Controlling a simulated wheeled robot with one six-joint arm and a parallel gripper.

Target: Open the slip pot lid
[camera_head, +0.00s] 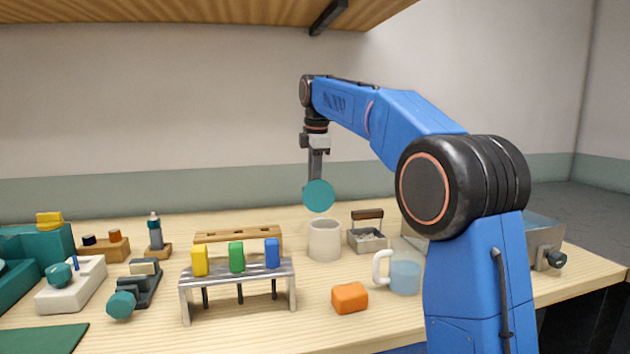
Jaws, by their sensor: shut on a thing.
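My gripper (316,178) points down near the middle of the view and is shut on a round teal lid (318,196). The lid hangs from the fingers with its flat face toward the camera, so it looks tilted up on edge. An off-white cylindrical pot (324,242), likely the slip pot, stands on the table below it. The pot's top looks open, and a gap shows between the lid and the rim. The fingertips' exact hold on the lid is too small to see.
A metal rack (240,272) with yellow, green and blue-handled tools stands at front left of the pot. A handled metal box (368,238), a glass mug (402,272) and an orange block (349,298) are to the right. A wooden shelf (180,30) hangs overhead.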

